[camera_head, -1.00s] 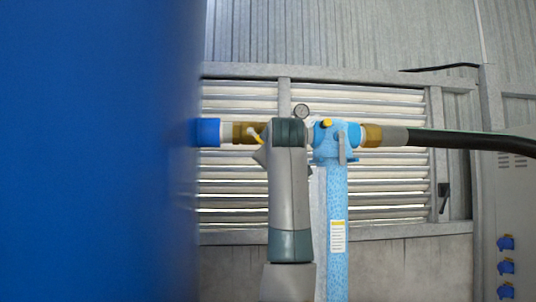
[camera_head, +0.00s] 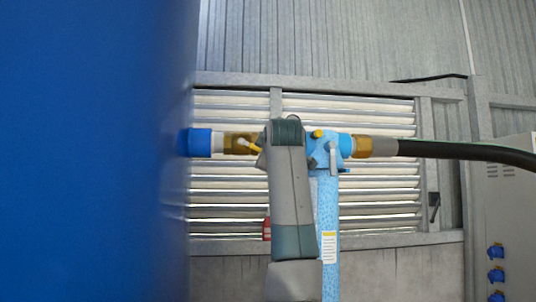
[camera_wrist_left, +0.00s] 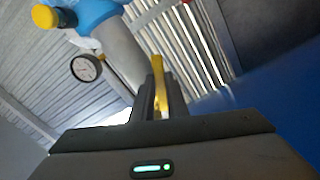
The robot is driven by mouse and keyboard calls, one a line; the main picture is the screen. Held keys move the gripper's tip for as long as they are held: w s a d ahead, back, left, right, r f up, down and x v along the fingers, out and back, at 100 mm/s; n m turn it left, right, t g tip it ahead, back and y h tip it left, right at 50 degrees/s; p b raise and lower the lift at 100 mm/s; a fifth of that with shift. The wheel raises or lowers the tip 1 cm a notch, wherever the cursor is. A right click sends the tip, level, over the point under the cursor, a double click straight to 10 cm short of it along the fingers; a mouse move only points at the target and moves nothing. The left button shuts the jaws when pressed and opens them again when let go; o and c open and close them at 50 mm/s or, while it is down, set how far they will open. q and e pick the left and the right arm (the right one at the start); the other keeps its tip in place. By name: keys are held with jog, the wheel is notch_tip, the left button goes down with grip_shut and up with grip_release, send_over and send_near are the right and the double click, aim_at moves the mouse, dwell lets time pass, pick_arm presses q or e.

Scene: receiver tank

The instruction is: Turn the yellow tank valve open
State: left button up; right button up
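The yellow valve lever (camera_head: 248,146) sits on a brass fitting (camera_head: 232,143) beside the big blue tank (camera_head: 90,150), just left of my arm in the head view. In the head view my arm rises from below and hides the gripper and part of the pipe. My right gripper is not in view.
A light-blue pipe and filter (camera_head: 328,210) stands right of my arm, with a black hose (camera_head: 460,151) running right. The wrist view shows a pressure gauge (camera_wrist_left: 85,68) near the fingers. A louvred wall (camera_head: 380,210) is behind. A grey cabinet (camera_head: 505,220) stands at right.

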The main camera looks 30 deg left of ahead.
pick_arm(q)
jog(key=o, duration=0.4)
jog(key=shift+c, duration=0.2)
jog(key=shift+s+d, duration=0.1)
jog(key=shift+s, duration=0.05)
jog(key=b+v, duration=0.9)
jog(key=v, duration=0.8)
jog(key=shift+b, duration=0.3)
jog(key=shift+s+r, duration=0.1)
